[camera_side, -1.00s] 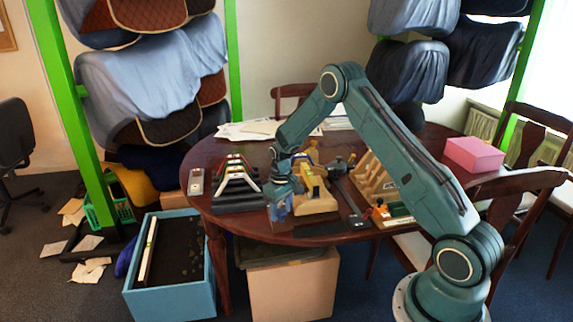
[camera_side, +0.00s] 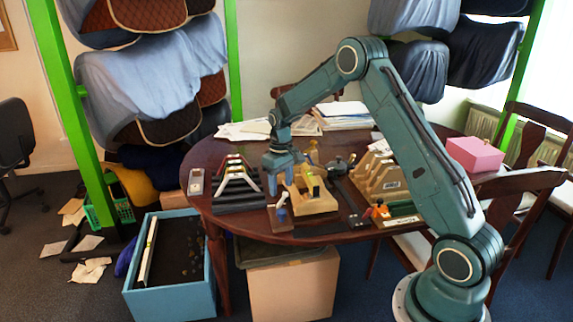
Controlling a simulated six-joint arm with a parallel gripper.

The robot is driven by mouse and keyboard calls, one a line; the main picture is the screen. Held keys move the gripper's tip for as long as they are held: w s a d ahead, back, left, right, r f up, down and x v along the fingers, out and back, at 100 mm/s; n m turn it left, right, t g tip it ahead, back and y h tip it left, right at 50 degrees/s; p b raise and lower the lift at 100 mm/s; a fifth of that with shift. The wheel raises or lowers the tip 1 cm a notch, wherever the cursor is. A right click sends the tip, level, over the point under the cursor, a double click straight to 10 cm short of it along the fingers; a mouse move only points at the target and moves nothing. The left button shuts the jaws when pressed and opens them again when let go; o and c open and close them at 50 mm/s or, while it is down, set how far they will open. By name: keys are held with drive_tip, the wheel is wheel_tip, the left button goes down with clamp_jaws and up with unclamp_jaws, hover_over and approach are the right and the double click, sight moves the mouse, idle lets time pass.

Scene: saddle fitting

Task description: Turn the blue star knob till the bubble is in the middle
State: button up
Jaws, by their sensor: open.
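The blue star knob (camera_side: 281,212) sits low at the front edge of the round table, on a small dark base with a pale upright piece beside it. My gripper (camera_side: 281,187) points down above and slightly behind the knob, open and apart from it, with nothing seen between its fingers. A light wooden fixture (camera_side: 318,203) stands just right of the knob, with a dark upright part and yellow pieces on it. The bubble is too small to make out, so I cannot tell where it lies.
A slotted wooden rack (camera_side: 378,180) stands to the right. Papers (camera_side: 243,131) lie at the back, a pink box (camera_side: 474,154) at the far right. A blue bin (camera_side: 170,265) stands on the floor.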

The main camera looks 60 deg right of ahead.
wheel_tip(320, 180, up, 4)
drive_tip(key=shift+r, duration=0.1)
idle(1.0)
drive_tip(key=s+a+r+t, duration=0.1)
drive_tip(key=s+a+r, duration=0.5)
drive_tip(key=r, duration=0.2)
drive_tip(key=s+a+r+t, duration=0.2)
drive_tip(key=s+a+r, duration=0.4)
drive_tip(key=r, duration=0.2)
drive_tip(key=s+a+t, duration=0.1)
drive_tip(key=s+a, duration=0.2)
drive_tip(key=s, duration=0.6)
drive_tip(key=s+a+r+n+t, duration=0.1)
drive_tip(key=s+a, duration=0.3)
drive_tip(key=s, duration=0.5)
drive_tip(key=shift+s+r+n+t, duration=0.2)
drive_tip(key=shift+s+n+t, duration=0.05)
drive_tip(key=shift+n+t, duration=0.05)
